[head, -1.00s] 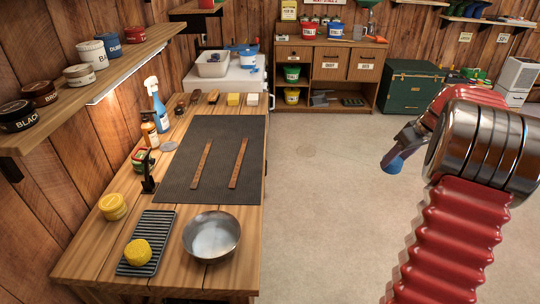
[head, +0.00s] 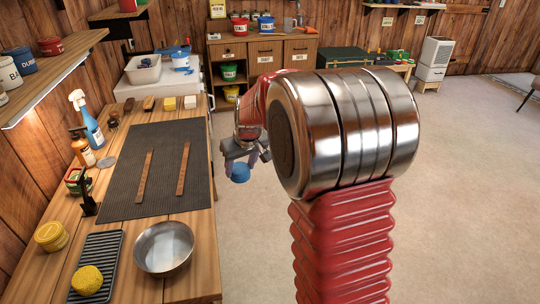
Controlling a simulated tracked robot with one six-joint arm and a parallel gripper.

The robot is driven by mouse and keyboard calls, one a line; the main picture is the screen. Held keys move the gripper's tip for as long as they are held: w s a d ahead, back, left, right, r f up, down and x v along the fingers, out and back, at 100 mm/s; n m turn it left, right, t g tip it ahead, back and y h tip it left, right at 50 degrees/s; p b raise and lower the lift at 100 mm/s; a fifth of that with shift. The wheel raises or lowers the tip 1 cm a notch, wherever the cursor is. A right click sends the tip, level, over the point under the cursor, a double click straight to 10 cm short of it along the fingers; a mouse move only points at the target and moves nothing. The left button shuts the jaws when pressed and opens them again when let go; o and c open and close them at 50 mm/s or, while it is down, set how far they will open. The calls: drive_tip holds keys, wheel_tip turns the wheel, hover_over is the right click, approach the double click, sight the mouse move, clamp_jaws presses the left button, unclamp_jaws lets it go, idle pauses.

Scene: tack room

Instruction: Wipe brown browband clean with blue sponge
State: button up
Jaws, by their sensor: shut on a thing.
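Two brown leather straps, a left one (head: 144,178) and a right one (head: 183,168), lie apart and roughly parallel on the dark mat (head: 128,150) on the wooden bench. I cannot tell which is the browband, and any dirt is too small to make out. My gripper (head: 241,163) is shut on the blue sponge (head: 239,174). It holds the sponge in the air to the right of the bench edge, clear of the mat and straps. My red arm hides part of the room behind it.
Open floor lies right.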

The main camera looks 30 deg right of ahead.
drive_tip(key=s+a+f, duration=0.1)
drive_tip(key=s+a, duration=0.1)
drive_tip(key=a, duration=1.1)
drive_tip(key=shift+s, duration=0.15)
